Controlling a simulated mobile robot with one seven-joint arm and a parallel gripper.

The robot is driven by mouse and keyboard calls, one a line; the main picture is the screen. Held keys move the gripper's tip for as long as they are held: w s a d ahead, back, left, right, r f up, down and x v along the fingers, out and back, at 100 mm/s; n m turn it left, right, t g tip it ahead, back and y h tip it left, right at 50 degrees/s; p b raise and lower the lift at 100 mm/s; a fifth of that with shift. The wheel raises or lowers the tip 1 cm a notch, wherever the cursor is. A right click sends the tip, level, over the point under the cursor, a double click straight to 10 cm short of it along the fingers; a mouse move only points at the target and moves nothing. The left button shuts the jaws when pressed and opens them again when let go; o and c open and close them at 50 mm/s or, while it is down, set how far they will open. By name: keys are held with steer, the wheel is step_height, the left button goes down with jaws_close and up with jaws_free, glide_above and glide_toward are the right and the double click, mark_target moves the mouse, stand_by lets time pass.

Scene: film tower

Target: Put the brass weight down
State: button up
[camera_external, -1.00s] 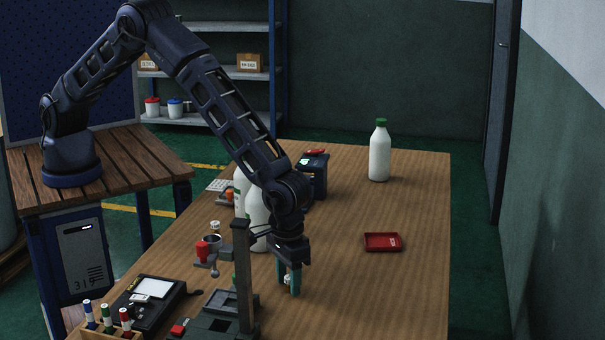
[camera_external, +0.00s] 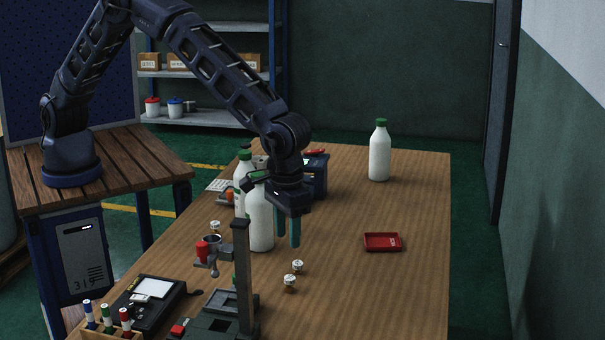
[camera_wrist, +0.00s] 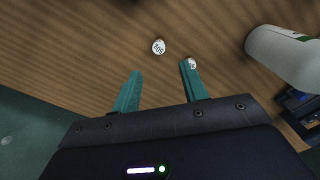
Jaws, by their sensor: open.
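Two small brass weights with white labelled tops stand close together on the wooden table, one (camera_external: 297,266) slightly behind the other (camera_external: 289,282). In the wrist view one weight (camera_wrist: 158,47) shows clear of the fingers, and the other (camera_wrist: 193,64) is partly hidden by the right finger. A third small white-topped piece (camera_external: 215,227) stands left of the bottles. My gripper (camera_external: 287,240) is open and empty above the table, behind and above the two weights; its teal fingers (camera_wrist: 160,67) are apart with only table between them.
White bottles (camera_external: 259,222) with green caps stand just left of my gripper; another bottle (camera_external: 379,155) stands farther back. A red tray (camera_external: 382,250) lies to the right. A dark post stand (camera_external: 243,275) is front left. The table's right side is mostly clear.

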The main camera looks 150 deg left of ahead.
steer(key=s+d+r+m+t, duration=0.1)
steer(key=s+d+r+m, duration=0.1)
steer(key=s+d+r, duration=0.5)
steer(key=s+d+r+m, duration=0.2)
steer(key=s+d+r, duration=0.15)
steer(key=r, duration=0.65)
steer(key=s+d+r+m+t, duration=0.1)
steer(key=s+d+r+m, duration=0.25)
steer(key=d+r, duration=0.35)
steer(key=s+d+r+m+t, duration=0.1)
steer(key=s+d+r+m, duration=0.35)
steer(key=s, duration=0.75)
steer(key=s+d+r+m+t, duration=0.1)
steer(key=s+d+r, duration=0.55)
steer(key=s, duration=0.55)
steer(key=s+d+f+m, duration=0.2)
steer(key=s, duration=0.5)
steer(key=s+d+f+m, duration=0.2)
steer(key=s+d+m, duration=0.1)
steer(key=s, duration=0.4)
steer(key=shift+s+t, duration=0.25)
steer(key=shift+t, duration=0.05)
steer(key=shift+o, duration=0.5)
steer(key=shift+w+f, duration=0.1)
